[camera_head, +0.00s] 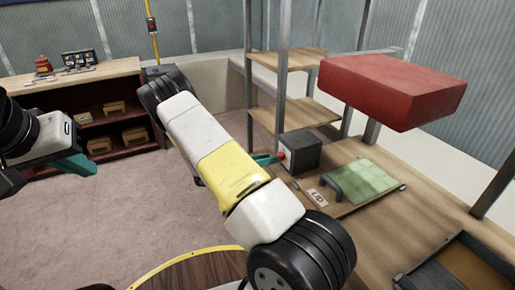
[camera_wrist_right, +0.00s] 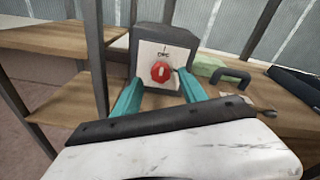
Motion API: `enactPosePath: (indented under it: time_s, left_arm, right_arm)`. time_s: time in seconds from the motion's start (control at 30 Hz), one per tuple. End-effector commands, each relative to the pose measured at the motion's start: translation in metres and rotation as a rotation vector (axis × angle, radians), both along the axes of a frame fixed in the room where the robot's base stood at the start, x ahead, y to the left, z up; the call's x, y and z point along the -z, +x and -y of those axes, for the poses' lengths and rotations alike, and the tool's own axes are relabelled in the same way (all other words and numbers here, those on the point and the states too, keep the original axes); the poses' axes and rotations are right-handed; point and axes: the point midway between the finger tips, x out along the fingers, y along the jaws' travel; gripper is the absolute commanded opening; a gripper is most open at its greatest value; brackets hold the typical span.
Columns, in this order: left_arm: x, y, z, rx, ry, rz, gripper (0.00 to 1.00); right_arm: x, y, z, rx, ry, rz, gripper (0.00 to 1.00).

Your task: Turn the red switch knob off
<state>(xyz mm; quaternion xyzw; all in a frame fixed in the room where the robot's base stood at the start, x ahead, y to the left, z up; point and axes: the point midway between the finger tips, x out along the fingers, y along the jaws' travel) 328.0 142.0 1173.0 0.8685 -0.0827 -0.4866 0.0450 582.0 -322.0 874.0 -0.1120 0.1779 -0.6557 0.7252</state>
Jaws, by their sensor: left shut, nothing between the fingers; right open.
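A dark grey box (camera_head: 302,152) stands on the wooden bench in the head view. In the right wrist view the red switch knob (camera_wrist_right: 160,71) sits on the box's white front plate (camera_wrist_right: 150,54), with dark lettering above it. My right gripper (camera_wrist_right: 158,82) is open, its two teal fingers reaching toward the plate on either side of the knob. I cannot tell whether a finger touches it. In the head view my right arm hides most of this gripper; a teal finger (camera_head: 265,159) shows beside the box. My left gripper (camera_head: 80,165) is shut and empty at the far left.
A green case (camera_head: 362,182) with a dark handle and a small lettered label (camera_head: 317,198) lie on the bench right of the box. A large red block (camera_head: 390,88) is above them. Metal posts and wooden shelves (camera_head: 305,110) stand behind. A low shelf unit (camera_head: 80,85) is at left.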

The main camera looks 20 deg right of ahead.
Motion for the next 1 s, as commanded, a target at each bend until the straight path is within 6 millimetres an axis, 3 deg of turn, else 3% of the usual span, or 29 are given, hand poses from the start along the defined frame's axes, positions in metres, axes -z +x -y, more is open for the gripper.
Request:
enactPosePath:
  time_s: [0.1,0.3,0.77,0.87,1.0]
  left_arm:
    - [0.0,0.0,0.0,0.0,0.0,0.0,0.0]
    - [0.0,0.0,0.0,0.0,0.0,0.0,0.0]
    - [0.0,0.0,0.0,0.0,0.0,0.0,0.0]
    - [0.0,0.0,0.0,0.0,0.0,0.0,0.0]
    - [0.0,0.0,0.0,0.0,0.0,0.0,0.0]
  right_arm:
    - [-0.003,-0.001,-0.021,-0.002,0.0,-0.001,0.5]
    - [-0.004,-0.003,-0.039,-0.001,-0.001,0.0,0.5]
    - [-0.005,-0.003,-0.041,0.001,0.002,0.001,0.5]
    - [-0.011,-0.007,-0.04,0.028,0.032,0.027,0.5]
    - [-0.034,-0.025,-0.037,0.145,0.162,0.141,0.5]
